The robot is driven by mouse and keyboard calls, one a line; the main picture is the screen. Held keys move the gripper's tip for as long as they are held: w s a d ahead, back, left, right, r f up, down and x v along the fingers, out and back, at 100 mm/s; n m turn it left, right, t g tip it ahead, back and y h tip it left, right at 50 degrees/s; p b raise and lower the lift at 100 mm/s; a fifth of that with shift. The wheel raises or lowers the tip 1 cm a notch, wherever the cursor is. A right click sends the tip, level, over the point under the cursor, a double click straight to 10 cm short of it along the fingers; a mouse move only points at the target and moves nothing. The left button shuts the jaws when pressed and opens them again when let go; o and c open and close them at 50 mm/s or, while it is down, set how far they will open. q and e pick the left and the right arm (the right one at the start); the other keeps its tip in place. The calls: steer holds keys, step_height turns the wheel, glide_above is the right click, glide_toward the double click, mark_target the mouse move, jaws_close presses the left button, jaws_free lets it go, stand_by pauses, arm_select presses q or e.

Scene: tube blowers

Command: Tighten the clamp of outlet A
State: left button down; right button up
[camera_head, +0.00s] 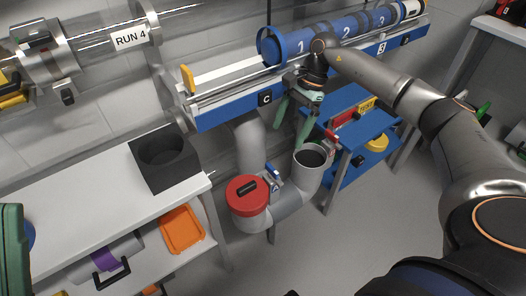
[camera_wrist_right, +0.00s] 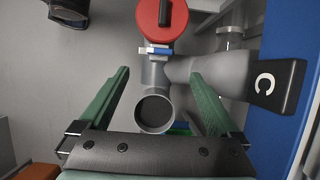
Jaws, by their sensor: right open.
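One carries a red cap (camera_head: 247,193) with a black handle, and the other is an open grey pipe mouth (camera_head: 312,157). A clamp with a blue and white lever (camera_head: 272,174) sits beside the red cap; it also shows in the right wrist view (camera_wrist_right: 156,51). A red and white piece (camera_head: 330,146) shows by the open mouth. A green piece of my left gripper (camera_head: 12,250) shows at the left edge.
A blue rail (camera_head: 225,117) marked C holds numbered blue carriers (camera_head: 345,30). A white bench (camera_head: 85,200) with a black block (camera_head: 165,158) stands left. An orange tray (camera_head: 182,230) is on its lower shelf. A blue cart (camera_head: 355,135) stands right. The floor below the pipes is clear.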

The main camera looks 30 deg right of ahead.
mark_target(273, 167)
steer(key=b+x, duration=0.3)
steer(key=x, duration=0.9)
steer(key=shift+f+b, duration=0.2)
steer(key=shift+b, duration=0.1)
steer(key=c, duration=1.4)
steer(key=shift+o, duration=0.2)
steer(key=shift+r, duration=0.1)
